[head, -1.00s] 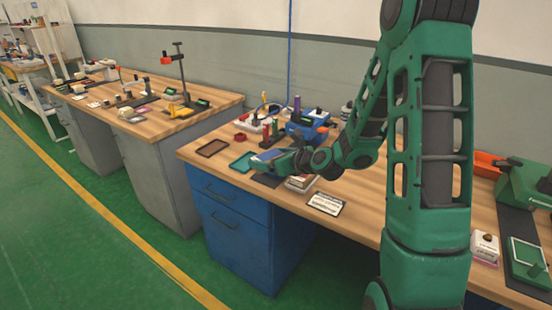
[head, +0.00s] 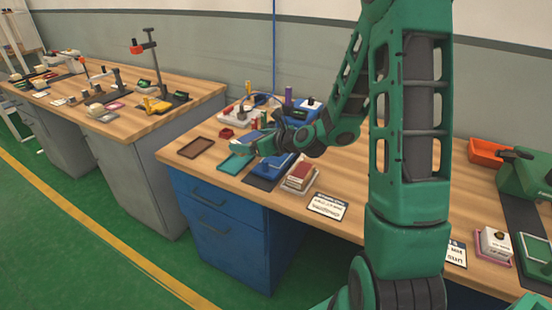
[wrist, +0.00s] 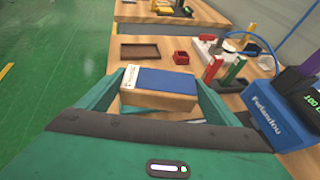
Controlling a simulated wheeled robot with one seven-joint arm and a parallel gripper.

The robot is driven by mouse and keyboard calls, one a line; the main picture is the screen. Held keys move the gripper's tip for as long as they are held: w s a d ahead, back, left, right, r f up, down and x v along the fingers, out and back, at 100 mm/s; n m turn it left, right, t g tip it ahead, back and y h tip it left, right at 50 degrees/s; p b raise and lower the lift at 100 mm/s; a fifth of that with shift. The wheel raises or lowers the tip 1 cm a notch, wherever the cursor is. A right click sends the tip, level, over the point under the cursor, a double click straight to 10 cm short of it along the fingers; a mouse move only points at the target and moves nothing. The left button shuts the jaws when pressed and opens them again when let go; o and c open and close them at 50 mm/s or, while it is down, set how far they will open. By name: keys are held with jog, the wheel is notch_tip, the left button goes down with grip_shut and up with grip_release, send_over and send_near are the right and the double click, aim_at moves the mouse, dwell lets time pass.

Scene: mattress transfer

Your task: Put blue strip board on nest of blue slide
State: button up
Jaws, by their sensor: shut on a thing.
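My gripper (head: 250,142) is shut on the blue strip board (wrist: 160,80), a block with a blue top, a white labelled end and tan sides. In the wrist view the board sits between my two green fingers (wrist: 163,88). In the head view the held board (head: 252,135) shows small, above the bench. A blue fixture (head: 270,168), which looks like the blue slide, stands on a dark mat just below and right of my gripper. Its nest is too small to make out. The board is apart from it.
A teal tray (head: 234,164) and a brown tray (head: 195,147) lie to the left on the bench. A box stack (head: 299,177) and a printed card (head: 327,206) lie to the right. A blue device (wrist: 275,118) and upright coloured pieces stand close to my gripper's right.

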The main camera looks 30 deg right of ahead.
jog(key=r+n+y, duration=0.1)
jog(key=s+r+y, duration=0.1)
jog(key=r+n+g, duration=0.1)
jog(key=r, duration=0.1)
jog(key=shift+s+a+r+n+y, duration=0.1)
jog(key=shift+s+a+n+y, duration=0.2)
jog(key=shift+s+y, duration=0.1)
send_over(281, 158)
notch_tip(281, 158, down, 6)
jog(key=shift+f, duration=2.3)
jog(key=o, duration=1)
